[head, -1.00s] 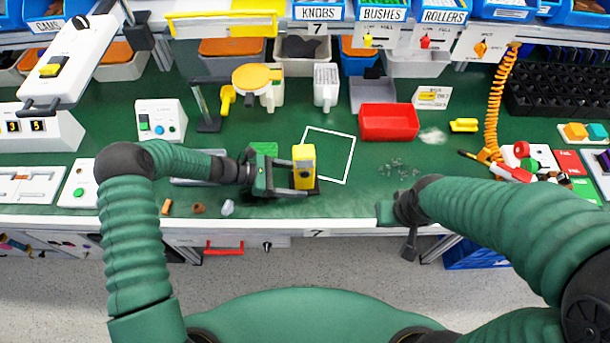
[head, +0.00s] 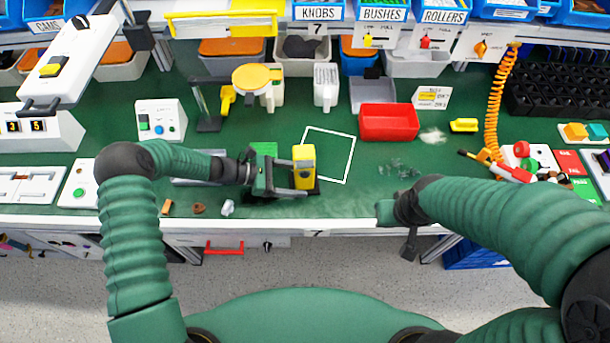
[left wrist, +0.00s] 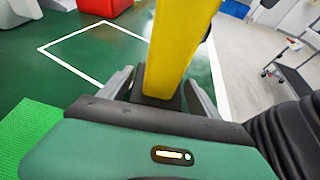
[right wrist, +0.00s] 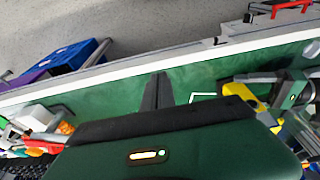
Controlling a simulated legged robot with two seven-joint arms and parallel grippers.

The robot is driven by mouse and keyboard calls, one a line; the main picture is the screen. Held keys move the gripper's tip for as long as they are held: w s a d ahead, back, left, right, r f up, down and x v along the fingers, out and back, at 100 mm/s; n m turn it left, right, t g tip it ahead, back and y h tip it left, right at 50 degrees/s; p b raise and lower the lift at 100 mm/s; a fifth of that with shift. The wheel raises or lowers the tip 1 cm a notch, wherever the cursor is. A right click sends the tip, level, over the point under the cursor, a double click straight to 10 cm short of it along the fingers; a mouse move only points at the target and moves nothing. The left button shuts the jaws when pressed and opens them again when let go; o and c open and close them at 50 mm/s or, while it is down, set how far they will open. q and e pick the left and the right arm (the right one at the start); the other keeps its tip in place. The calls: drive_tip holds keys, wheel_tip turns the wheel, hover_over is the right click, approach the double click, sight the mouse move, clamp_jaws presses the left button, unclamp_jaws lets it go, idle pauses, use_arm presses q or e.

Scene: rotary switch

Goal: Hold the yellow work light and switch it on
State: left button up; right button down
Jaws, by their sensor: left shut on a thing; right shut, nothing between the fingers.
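The yellow work light (head: 304,165) stands upright on the green bench, just left of the white square outline (head: 350,156). It also shows in the left wrist view (left wrist: 178,45) and the right wrist view (right wrist: 262,108). My left gripper (head: 300,178) comes from the left and is shut on the light's body, a finger on each side. The light's switch cannot be made out. My right gripper (right wrist: 156,92) is shut and empty, over the front edge of the bench to the right of the light.
A red bin (head: 389,122) stands behind the outline. Small loose pieces (head: 398,168) lie right of it. A coiled orange cable (head: 494,110) and a cluster of parts (head: 525,165) are at the right. The bench between the light and my right gripper is mostly clear.

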sight(305, 175)
drive_tip(key=w+a+f+m+t+y, duration=0.1)
drive_tip(key=w+a+m+t, duration=0.1)
drive_tip(key=w+a+m, duration=0.3)
drive_tip(key=w+a+f+m+t, duration=0.1)
drive_tip(key=w+a+f+m, duration=0.1)
drive_tip(key=a, duration=0.6)
drive_tip(key=w+a+f+m+t+y, duration=0.1)
drive_tip(key=w+a+m+t, duration=0.1)
drive_tip(key=w+a+m, duration=0.3)
use_arm(q)
drive_tip(key=shift+a, duration=0.1)
use_arm(e)
drive_tip(key=s+a+m+t+h, duration=0.2)
drive_tip(key=s+m+h, duration=0.5)
drive_tip(key=s+m, duration=0.25)
drive_tip(key=w, duration=0.8)
drive_tip(key=shift+w+f+m+t+h, duration=0.25)
drive_tip(key=shift+w+m+t+h, duration=0.05)
drive_tip(key=shift+w+m, duration=0.15)
